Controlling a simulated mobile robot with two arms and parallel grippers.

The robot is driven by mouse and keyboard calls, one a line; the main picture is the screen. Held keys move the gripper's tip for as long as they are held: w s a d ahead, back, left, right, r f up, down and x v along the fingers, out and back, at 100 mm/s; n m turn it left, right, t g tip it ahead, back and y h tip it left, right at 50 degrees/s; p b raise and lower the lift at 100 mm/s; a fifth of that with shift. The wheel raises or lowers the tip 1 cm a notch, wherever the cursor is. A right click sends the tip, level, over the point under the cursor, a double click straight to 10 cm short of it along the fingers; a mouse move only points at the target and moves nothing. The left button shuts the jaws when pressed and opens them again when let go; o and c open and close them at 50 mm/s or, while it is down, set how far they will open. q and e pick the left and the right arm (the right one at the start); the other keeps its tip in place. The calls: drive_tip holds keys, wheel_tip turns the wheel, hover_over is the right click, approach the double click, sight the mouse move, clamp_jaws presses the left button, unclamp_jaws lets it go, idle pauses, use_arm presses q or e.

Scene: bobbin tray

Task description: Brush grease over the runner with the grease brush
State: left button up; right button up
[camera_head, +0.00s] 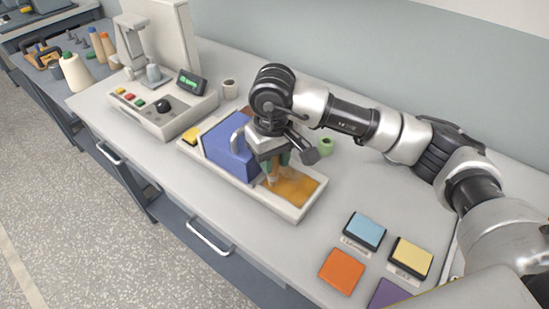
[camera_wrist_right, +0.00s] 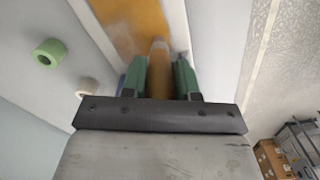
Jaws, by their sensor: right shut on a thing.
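My right gripper (camera_head: 274,160) points down over the right part of a long pale tray (camera_head: 236,188). Its green fingers (camera_wrist_right: 160,78) are shut on the grease brush (camera_wrist_right: 159,60), a brownish stick between them. The brush's lower end (camera_head: 271,181) is at an amber, streaky surface (camera_head: 297,187) inside the tray; I cannot tell whether it touches. That surface also shows in the right wrist view (camera_wrist_right: 130,25) and may be the runner. A blue block with a grey handle (camera_head: 226,150) sits in the tray left of the gripper. My left gripper is not in view.
A control box with buttons (camera_head: 145,105) stands left of the tray. A green roll (camera_head: 326,147) and a pale cup (camera_head: 230,89) are behind it. Blue (camera_head: 364,230), yellow (camera_head: 411,256) and orange (camera_head: 342,270) pads lie to the right. The bench between tray and pads is clear.

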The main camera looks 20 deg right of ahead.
drive_tip(key=shift+w+d+f+b, duration=0.15)
drive_tip(key=shift+w+d+b, duration=0.15)
drive_tip(key=shift+d+b, duration=0.1)
drive_tip(key=shift+w+d+b, duration=0.65)
drive_tip(key=shift+w+d, duration=0.25)
drive_tip(key=shift+d, duration=0.3)
drive_tip(key=shift+w+d+b, duration=0.5)
drive_tip(key=shift+d+b, duration=0.05)
drive_tip(key=shift+s+a+r, duration=0.25)
drive_tip(key=shift+s+a, duration=0.3)
drive_tip(key=shift+a, duration=0.15)
drive_tip(key=shift+s+a+f+b, duration=0.1)
drive_tip(key=shift+s+a+b, duration=0.25)
drive_tip(key=shift+s+a, duration=0.4)
drive_tip(key=shift+s+a+b, duration=0.35)
drive_tip(key=shift+s+a, duration=0.15)
drive_tip(key=shift+a, duration=0.35)
drive_tip(key=shift+r+p, duration=0.8)
drive_tip(key=shift+r, duration=1.5)
